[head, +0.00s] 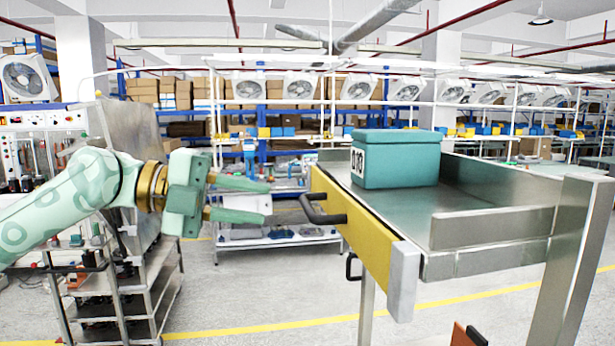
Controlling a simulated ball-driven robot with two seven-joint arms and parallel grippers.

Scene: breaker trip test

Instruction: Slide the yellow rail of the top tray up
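The top tray (478,228) is a metal tray on a stand at the right of the head view. Its yellow rail (362,232) runs along the tray's left side, with a dark handle (322,209) sticking out to the left and a grey end block (404,281) at the near end. A teal box (396,158) with a white label sits on the tray behind the rail. My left gripper (268,202) is open and empty, its fingers pointing right toward the handle, with a gap between them and it. My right gripper is not in view.
A metal rack (150,275) with shelves stands at the left, behind my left arm. A smaller dark handle (352,267) hangs below the rail. An orange and black item (467,334) shows at the bottom edge.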

